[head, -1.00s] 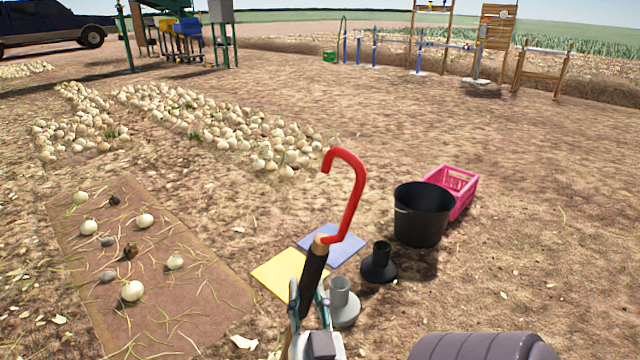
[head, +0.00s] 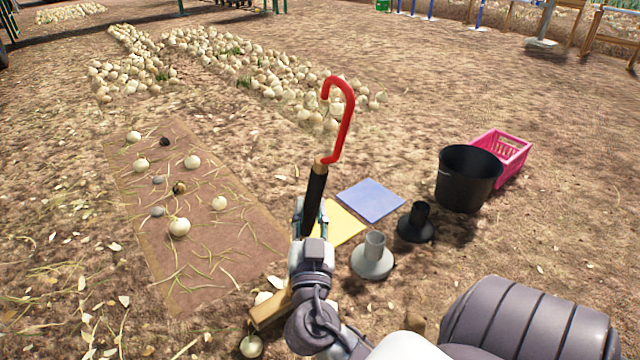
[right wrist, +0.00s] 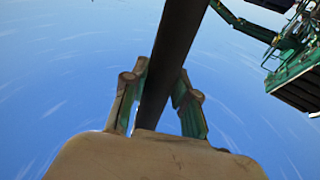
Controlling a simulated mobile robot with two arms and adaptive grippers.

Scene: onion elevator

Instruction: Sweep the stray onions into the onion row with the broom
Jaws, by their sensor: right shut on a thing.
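My right gripper (head: 310,218) is shut on the black grip of the broom (head: 314,198), which has a red hook at its top end. In the right wrist view, the fingers (right wrist: 160,100) close around the dark shaft (right wrist: 172,60). A wooden block (head: 268,309) shows behind my wrist; I cannot tell if it is the broom's head. Several pale stray onions (head: 179,227) lie spread on a brown dirt strip (head: 205,265) left of the gripper. Another onion (head: 251,346) lies beside the block. The onion row (head: 290,98) lies beyond the strip. My left gripper is not in view.
Grey stones (head: 157,211) and a brown lump (head: 179,187) lie among the stray onions. Right of the gripper are a yellow sheet (head: 343,226), a blue sheet (head: 371,200), a grey stand (head: 373,260), a black stand (head: 416,225), a black bucket (head: 468,180) and a pink crate (head: 513,150).

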